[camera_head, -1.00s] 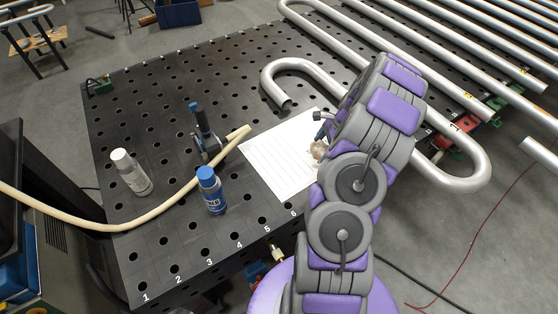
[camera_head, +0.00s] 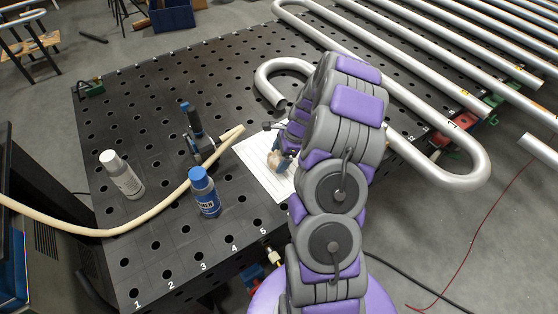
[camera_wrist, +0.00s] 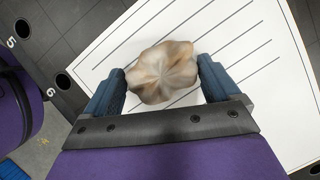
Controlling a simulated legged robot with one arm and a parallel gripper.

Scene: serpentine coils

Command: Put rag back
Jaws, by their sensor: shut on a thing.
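The rag (camera_wrist: 163,72) is a crumpled, beige and brown cloth. In the wrist view my gripper (camera_wrist: 162,78) has its two blue fingers on either side of it, shut on it. The rag is over a white sheet with black lines (camera_wrist: 110,45); I cannot tell how high above it. In the head view the rag (camera_head: 277,160) is a small pale patch beside my arm. My gripper (camera_head: 283,152) is mostly hidden there behind my arm. The white sheet (camera_head: 255,150) lies on the black perforated table, partly covered by my arm.
A blue bottle (camera_head: 204,192), a white bottle (camera_head: 122,175) and a blue-handled clamp (camera_head: 196,130) stand on the table (camera_head: 150,100) left of the sheet. A beige hose (camera_head: 150,213) curves past them. Metal serpentine tubes (camera_head: 420,110) occupy the back and right. The table's far left is largely clear.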

